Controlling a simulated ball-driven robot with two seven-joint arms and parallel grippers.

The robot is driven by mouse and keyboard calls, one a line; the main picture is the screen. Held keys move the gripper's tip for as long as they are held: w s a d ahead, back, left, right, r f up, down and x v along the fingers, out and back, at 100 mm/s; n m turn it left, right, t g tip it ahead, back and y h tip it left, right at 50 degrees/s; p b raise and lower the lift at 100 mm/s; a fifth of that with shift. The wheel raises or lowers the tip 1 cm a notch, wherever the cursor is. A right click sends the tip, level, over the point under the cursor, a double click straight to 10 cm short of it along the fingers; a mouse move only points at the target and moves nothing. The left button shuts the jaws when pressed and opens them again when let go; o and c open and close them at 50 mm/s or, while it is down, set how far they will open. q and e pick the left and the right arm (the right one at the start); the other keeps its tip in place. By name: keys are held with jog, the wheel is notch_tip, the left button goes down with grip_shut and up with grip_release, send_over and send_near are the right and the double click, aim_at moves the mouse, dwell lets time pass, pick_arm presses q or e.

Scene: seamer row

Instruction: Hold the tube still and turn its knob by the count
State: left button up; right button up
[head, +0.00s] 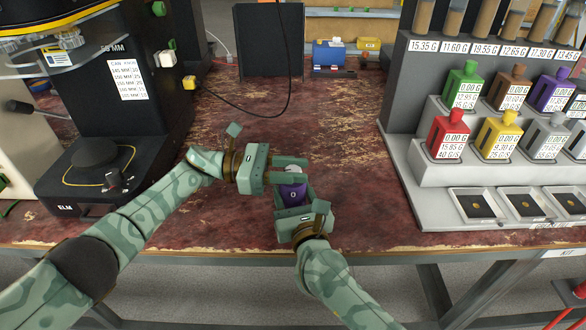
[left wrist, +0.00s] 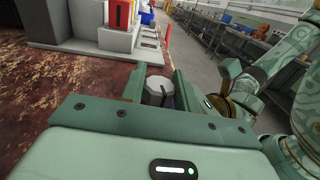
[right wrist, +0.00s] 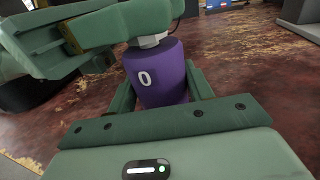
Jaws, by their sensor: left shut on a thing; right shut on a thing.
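The purple tube (head: 292,194) stands upright above the red-brown bench near its front edge, with a white "0" on its side. My right gripper (head: 294,187) is shut around the tube's body; the tube also shows between its fingers in the right wrist view (right wrist: 160,75). A pale grey faceted knob (left wrist: 158,90) tops the tube, with a dark mark at its side. My left gripper (head: 298,170) reaches in from the left and is shut on the knob. In the right wrist view the left fingers hide most of the knob (right wrist: 150,41).
At right, a grey stepped rack (head: 400,150) holds coloured bottles, tubes and small trays. At left stands a black machine (head: 130,100) with a round plate. A black panel (head: 268,40) and a blue box (head: 329,54) are at the back. The bench between is mostly clear.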

pick_arm(q)
jog(key=shift+a+f+g, duration=0.1)
jog(key=shift+f+g, duration=0.05)
jog(key=shift+g, duration=0.15)
jog(key=o, duration=1)
jog(key=a, duration=0.4)
jog(key=w+a, duration=0.1)
jog(key=a, duration=0.7)
jog(key=shift+w, duration=0.15)
jog(key=shift+c, duration=0.2)
